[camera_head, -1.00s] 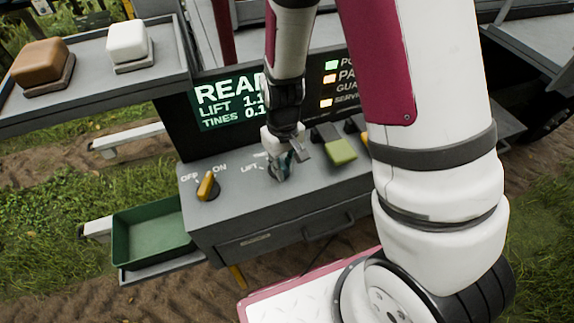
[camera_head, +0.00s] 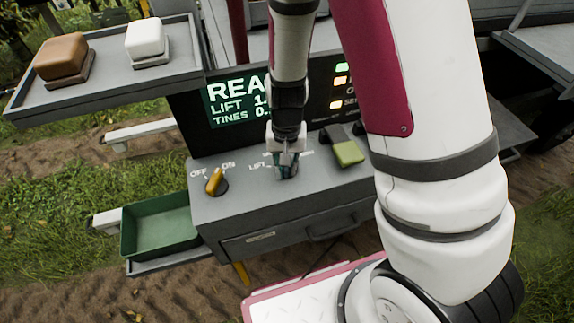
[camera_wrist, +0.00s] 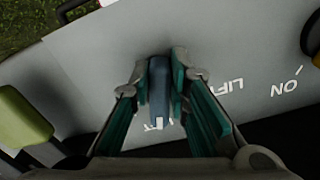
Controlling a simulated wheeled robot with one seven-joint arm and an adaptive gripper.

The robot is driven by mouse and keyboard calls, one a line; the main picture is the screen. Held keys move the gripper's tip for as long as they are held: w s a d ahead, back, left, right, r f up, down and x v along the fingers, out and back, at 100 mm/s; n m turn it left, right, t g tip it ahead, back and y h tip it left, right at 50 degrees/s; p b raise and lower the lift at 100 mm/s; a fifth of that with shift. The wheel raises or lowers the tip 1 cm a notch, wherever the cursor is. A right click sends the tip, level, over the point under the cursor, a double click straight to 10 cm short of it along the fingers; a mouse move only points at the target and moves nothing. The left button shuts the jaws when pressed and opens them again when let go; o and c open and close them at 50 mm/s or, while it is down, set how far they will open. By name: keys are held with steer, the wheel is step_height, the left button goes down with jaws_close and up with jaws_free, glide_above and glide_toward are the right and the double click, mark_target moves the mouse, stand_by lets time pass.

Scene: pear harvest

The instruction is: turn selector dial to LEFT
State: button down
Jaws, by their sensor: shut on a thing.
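The selector dial is a blue-grey bar-shaped knob (camera_wrist: 159,88) on the grey control panel. My gripper (camera_wrist: 160,66) is shut on it, with one teal-and-grey finger on each side. A white pointer mark shows at the dial's lower end in the wrist view, towards a label partly hidden by the fingers. The LIFT label (camera_wrist: 231,87) lies to the right of the dial there. In the head view my gripper (camera_head: 287,160) points down onto the panel, and the fingers largely hide the dial.
A yellow OFF/ON switch (camera_head: 215,181) stands left of the dial. A yellow-green control (camera_head: 348,152) stands to its right. The READY screen (camera_head: 235,102) rises behind. A green tray (camera_head: 160,226) and a shelf with brown and white blocks are at the left.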

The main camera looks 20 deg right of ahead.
steer(key=shift+w, duration=0.1)
steer(key=c, duration=1.5)
jaws_free()
step_height(320, 180, up, 12)
steer(key=shift+r, duration=0.1)
steer(key=s+d+r+n+t+b, duration=0.1)
steer(key=s+r+t+b, duration=0.1)
steer(key=r, duration=0.2)
steer(key=s+d+r+n+t+b, duration=0.1)
steer(key=s+d+r+b, duration=0.1)
steer(key=r, duration=0.3)
steer(key=s+d+r+n+t+b, duration=0.1)
steer(key=s+r+n+t+b, duration=0.1)
steer(key=r+b, duration=0.1)
steer(key=shift+s+d+r+t, duration=0.3)
steer(key=shift+s+d+r, duration=0.1)
steer(key=shift+r, duration=0.25)
